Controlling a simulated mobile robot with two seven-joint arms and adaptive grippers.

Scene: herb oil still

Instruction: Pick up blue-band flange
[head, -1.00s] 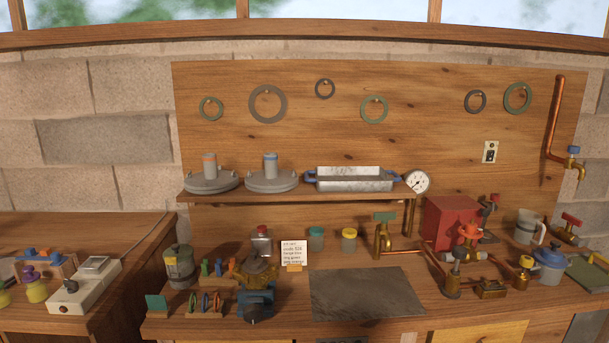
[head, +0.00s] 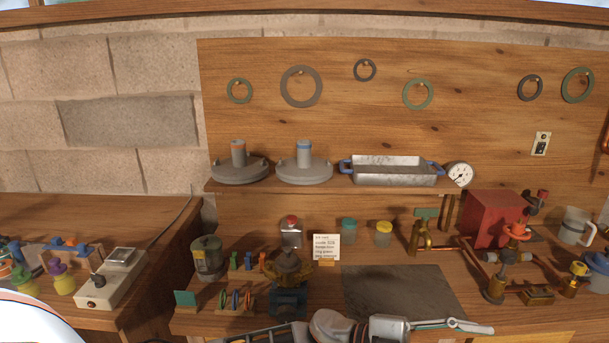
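The blue-band flange (head: 304,172) is a grey disc with an upright neck and a blue band near the neck's top. It stands on the wooden shelf (head: 325,190), right of a similar flange with an orange band (head: 239,172). What seems to be my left gripper (head: 480,327) lies across the bottom edge in the head view, pointing right. It is low in front of the bench, well below and away from the flange. Its fingers are seen from the side and partly cut off, so their opening is unclear. My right gripper is not in view.
A metal tray with blue handles (head: 392,170) stands close right of the blue-band flange, then a gauge (head: 459,174). Rings hang on the board above. Below the shelf are jars, a card (head: 325,247), a brass valve (head: 420,238) and a red box (head: 494,218). A dark slab (head: 400,288) is bare.

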